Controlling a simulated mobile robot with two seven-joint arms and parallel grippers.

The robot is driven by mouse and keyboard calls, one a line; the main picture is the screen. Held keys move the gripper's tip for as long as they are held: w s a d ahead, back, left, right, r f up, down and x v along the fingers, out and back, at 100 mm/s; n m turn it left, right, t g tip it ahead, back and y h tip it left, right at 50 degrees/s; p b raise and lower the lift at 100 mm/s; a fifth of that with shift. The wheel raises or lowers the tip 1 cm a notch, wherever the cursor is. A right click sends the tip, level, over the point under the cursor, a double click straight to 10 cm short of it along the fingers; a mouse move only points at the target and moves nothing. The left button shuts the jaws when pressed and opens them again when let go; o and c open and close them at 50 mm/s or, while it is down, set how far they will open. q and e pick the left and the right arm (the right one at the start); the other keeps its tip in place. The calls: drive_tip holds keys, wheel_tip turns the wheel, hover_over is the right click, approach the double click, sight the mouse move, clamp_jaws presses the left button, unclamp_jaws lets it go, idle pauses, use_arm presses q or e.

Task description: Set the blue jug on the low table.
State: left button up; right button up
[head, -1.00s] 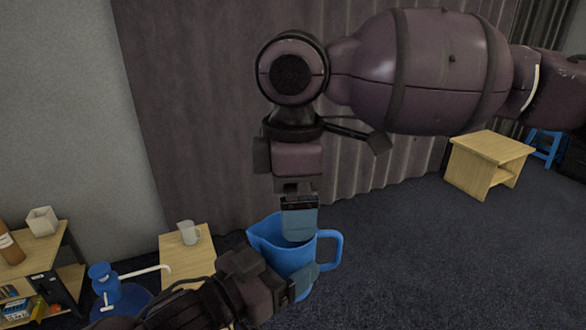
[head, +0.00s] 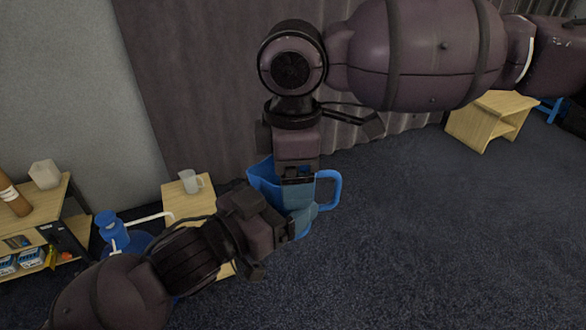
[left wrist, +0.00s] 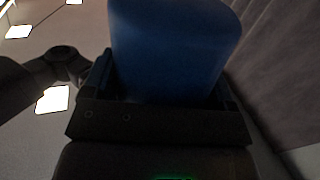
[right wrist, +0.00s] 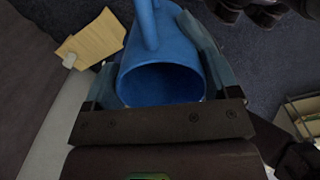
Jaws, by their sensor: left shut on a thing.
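The blue jug (head: 262,174) hangs upright in the middle of the head view, its handle to the right. My left gripper (head: 296,225) is shut on its lower body; the jug also fills the jaws in the left wrist view (left wrist: 172,50). My right gripper (head: 298,195) points down over the jug. In the right wrist view its fingers stand apart on either side of the jug's open mouth (right wrist: 160,84), and the grip looks loose. A low wooden table (head: 188,207) bearing a mug is behind my left arm; another low wooden table (head: 492,118) stands at the back right.
A clear mug (head: 190,181) stands on the left low table. A shelf unit (head: 40,225) with a bottle and a pale cup is at the far left, beside a blue pump-like object (head: 110,228). A blue stool (head: 550,108) is at the back right. Dark carpet (head: 440,240) lies clear at right.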

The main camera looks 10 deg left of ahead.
drive_tip(key=shift+c, duration=1.2)
use_arm(q)
drive_tip(key=o, duration=0.6)
use_arm(e)
drive_tip(key=shift+w, duration=0.1)
drive_tip(key=shift+c, duration=1.2)
use_arm(q)
drive_tip(key=o, duration=0.3)
